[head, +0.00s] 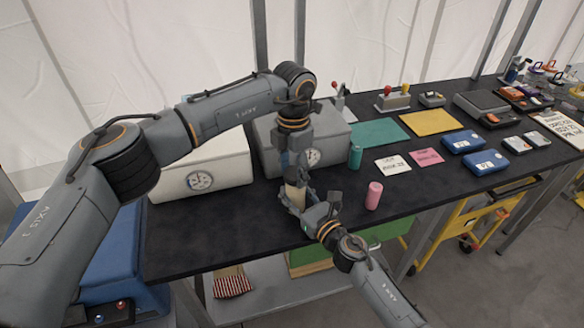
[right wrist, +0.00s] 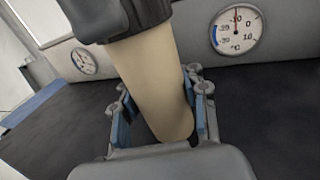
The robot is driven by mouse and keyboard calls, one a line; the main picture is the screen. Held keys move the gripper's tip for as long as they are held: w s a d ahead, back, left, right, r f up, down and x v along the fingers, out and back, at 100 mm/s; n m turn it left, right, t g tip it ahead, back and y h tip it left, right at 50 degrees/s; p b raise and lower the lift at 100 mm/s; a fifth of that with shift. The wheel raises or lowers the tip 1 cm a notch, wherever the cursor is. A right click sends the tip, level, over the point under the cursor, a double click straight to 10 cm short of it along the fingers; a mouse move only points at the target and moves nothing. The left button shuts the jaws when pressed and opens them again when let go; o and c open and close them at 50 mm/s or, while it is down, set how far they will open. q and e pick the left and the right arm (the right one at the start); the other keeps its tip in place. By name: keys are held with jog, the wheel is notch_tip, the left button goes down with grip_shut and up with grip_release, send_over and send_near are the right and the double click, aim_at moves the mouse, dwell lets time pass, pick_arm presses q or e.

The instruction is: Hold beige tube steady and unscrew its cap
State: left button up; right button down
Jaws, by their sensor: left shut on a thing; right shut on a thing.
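The beige tube (head: 293,195) is held above the dark table near its front edge. It shows large and tilted in the right wrist view (right wrist: 152,85). My right gripper (head: 303,206) comes from the lower right and is shut around the tube's lower part; its fingers also show in the right wrist view (right wrist: 163,112). My left gripper (head: 293,165) points down from above and is shut at the tube's upper end. A dark shape covers the tube's top in the right wrist view. I cannot make out the cap, which the left gripper hides.
A pink tube (head: 373,195) and a teal tube (head: 355,157) stand right of the grippers. A white box (head: 215,165) and a grey box (head: 335,135) with round gauges stand behind. Note cards (head: 393,165) and blue cases (head: 462,141) lie farther right. The table's front edge is close.

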pick_arm(q)
jog(key=n, duration=0.4)
jog(key=shift+s+d+f, duration=0.2)
jog(key=shift+s+f, duration=0.05)
jog(key=shift+s, duration=0.1)
pick_arm(e)
jog(key=shift+w+d, duration=0.25)
jog(key=shift+d, duration=0.15)
pick_arm(q)
jog(key=n, duration=0.4)
jog(key=shift+d, duration=0.25)
jog(key=n, duration=0.6)
jog(key=shift+w+d+n, duration=0.1)
jog(key=shift+d+n, duration=0.2)
jog(key=n, duration=0.6)
jog(key=shift+w+d+r, duration=0.1)
jog(key=shift+w, duration=0.15)
pick_arm(e)
jog(key=shift+a+r, duration=0.1)
pick_arm(q)
jog(key=n, duration=0.6)
jog(key=shift+w+n, duration=0.4)
pick_arm(e)
jog(key=shift+s+a, duration=0.1)
pick_arm(q)
jog(key=shift+w, duration=0.1)
jog(key=shift+r, duration=0.15)
